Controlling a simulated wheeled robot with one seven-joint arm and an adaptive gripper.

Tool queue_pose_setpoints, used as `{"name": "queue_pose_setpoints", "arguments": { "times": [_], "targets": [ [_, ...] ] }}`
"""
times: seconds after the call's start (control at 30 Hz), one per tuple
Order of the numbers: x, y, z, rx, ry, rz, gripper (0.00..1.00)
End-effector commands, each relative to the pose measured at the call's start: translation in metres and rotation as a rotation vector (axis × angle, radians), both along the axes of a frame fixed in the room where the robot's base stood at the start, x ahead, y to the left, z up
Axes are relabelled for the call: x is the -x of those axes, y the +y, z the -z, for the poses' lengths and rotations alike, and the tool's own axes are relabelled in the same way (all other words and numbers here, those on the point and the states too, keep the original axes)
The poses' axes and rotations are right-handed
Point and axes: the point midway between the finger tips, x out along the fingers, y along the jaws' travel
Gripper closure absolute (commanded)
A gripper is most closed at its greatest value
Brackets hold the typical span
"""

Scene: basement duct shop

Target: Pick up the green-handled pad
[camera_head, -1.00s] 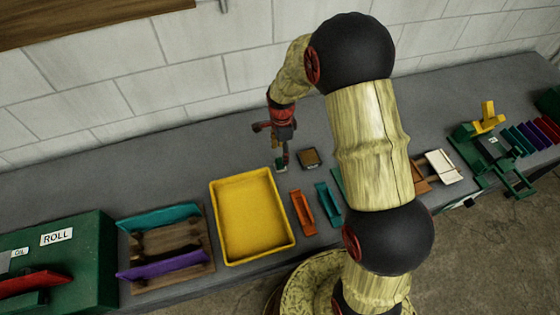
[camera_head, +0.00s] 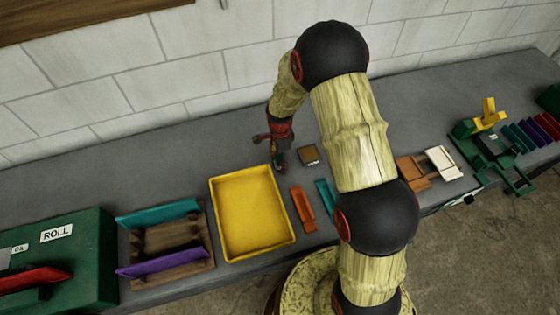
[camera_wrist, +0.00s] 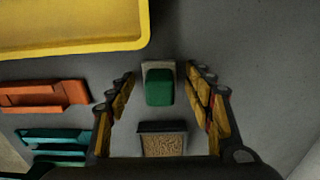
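The green-handled pad shows in the wrist view as a rounded green handle (camera_wrist: 159,88) on a pale rectangular base, lying on the grey bench. My gripper (camera_wrist: 160,74) is open, with one finger on each side of the pad and a visible gap to the handle on both sides. I cannot tell how high the fingertips are above the bench.
A dark-framed block with a tan, speckled top (camera_wrist: 162,142) lies close to the pad. The yellow tray (camera_head: 217,222) stands nearby, with an orange piece (camera_head: 302,209) and a teal piece (camera_head: 326,196) to its right. A tiled wall (camera_head: 180,60) backs the bench.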

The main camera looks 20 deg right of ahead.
Motion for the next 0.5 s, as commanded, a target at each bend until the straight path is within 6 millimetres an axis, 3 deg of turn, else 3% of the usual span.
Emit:
{"name": "queue_pose_setpoints", "arguments": {
  "times": [0.5],
  "targets": [
    [0.0001, 0.0000, -0.0002, 0.000, 0.000, 0.000, 0.79]
  ]
}}
